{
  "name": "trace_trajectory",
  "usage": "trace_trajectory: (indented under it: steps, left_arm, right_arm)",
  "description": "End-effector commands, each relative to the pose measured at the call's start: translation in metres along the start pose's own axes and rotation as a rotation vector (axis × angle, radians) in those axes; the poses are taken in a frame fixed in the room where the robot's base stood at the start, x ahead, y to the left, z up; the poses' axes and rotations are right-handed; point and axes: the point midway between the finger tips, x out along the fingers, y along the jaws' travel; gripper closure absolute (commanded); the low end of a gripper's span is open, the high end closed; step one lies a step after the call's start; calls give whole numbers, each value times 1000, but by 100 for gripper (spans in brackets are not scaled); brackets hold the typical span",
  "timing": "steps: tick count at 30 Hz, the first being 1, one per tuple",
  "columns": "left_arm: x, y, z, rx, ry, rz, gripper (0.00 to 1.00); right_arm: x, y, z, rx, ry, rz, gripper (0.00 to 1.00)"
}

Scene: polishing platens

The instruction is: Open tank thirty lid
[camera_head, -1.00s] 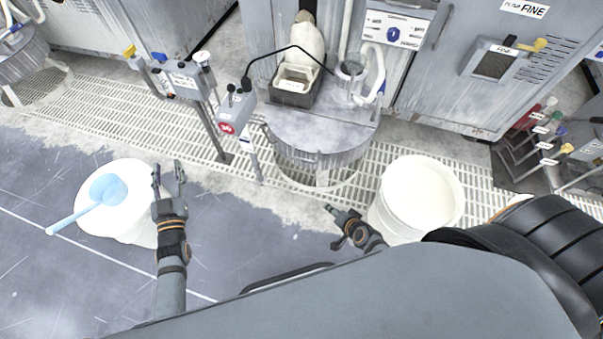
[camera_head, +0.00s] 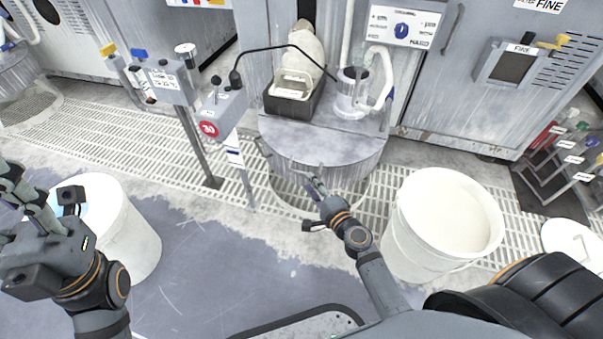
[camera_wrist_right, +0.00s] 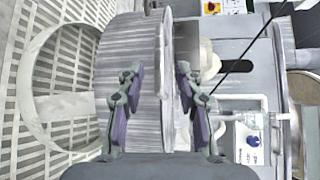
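My right gripper (camera_head: 313,182) is at the drum's front, just below the lid edge. It also shows in the wrist view (camera_wrist_right: 158,72) with its fingers apart. Whether a finger touches the rim, I cannot tell. My left gripper (camera_head: 40,195) is spread and empty over the left white bucket (camera_head: 130,235).
A white bucket (camera_head: 440,225) is close right of my right arm. The sign's post and control box (camera_head: 222,108) stand left of the tank.

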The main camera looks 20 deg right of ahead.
Motion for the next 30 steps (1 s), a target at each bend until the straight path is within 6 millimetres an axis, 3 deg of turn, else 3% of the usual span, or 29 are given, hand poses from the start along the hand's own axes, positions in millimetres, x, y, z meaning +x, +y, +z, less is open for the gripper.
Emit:
trace_trajectory:
  steps: [3,9,20,28,30]
  left_arm:
    - [2,0,0,-1,-1,0,60]
    - [0,0,0,-1,-1,0,60]
    - [0,0,0,-1,-1,0,60]
    - [0,0,0,-1,-1,0,60]
    - [0,0,0,-1,-1,0,60]
  right_arm:
    - [27,-1,0,0,0,-2,64]
    - [57,1,0,-1,0,0,64]
    - [64,1,0,-2,0,1,64]
    - [64,1,0,-2,0,1,100]
    - [64,1,0,-2,0,1,100]
